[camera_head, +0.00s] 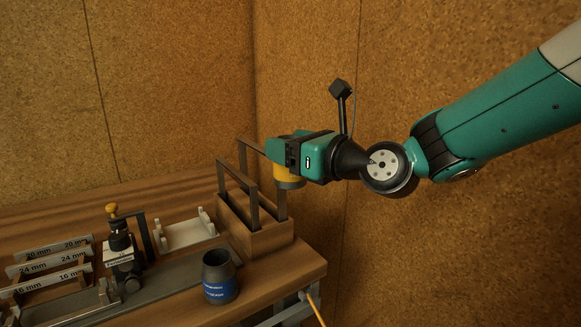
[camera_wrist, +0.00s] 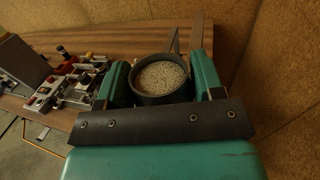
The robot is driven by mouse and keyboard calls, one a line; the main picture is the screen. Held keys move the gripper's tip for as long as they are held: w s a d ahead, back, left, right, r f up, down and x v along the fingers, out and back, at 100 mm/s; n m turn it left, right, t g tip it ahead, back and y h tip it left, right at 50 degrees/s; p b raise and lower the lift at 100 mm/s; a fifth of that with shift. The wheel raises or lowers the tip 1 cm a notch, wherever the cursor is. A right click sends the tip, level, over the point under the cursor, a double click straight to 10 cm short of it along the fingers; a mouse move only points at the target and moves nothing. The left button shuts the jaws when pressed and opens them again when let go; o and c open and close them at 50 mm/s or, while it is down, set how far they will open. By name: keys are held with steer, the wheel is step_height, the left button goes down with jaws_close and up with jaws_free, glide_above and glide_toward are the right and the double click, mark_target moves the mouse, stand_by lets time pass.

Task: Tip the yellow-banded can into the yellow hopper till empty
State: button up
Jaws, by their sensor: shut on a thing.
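The yellow-banded can (camera_head: 289,178) is in my gripper (camera_head: 293,152), held upright above the right end of the bench. In the head view only its lower part shows, with a yellow band, below the teal jaws. In the wrist view the can (camera_wrist: 138,96) is dark-rimmed and filled with pale granules almost to the rim, with a jaw on each side. No yellow hopper can be made out in either view.
A wooden block with grey upright frames (camera_head: 258,238) stands just below and left of the can. A blue-labelled dark can (camera_head: 220,290), a white cradle (camera_head: 186,233), a yellow-knobbed fixture (camera_head: 122,255) and a labelled rack (camera_head: 48,267) are further left. Cork walls stand behind.

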step_height(320, 180, up, 10)
steer(key=p, duration=0.9)
steer(key=shift+r, duration=0.25)
step_height(320, 180, down, 9)
steer(key=b, duration=1)
steer(key=shift+r, duration=0.15)
step_height(320, 180, down, 20)
steer(key=b, duration=0.7)
steer(key=shift+b, duration=0.4)
steer(key=o, duration=1)
steer(key=shift+o, duration=0.2)
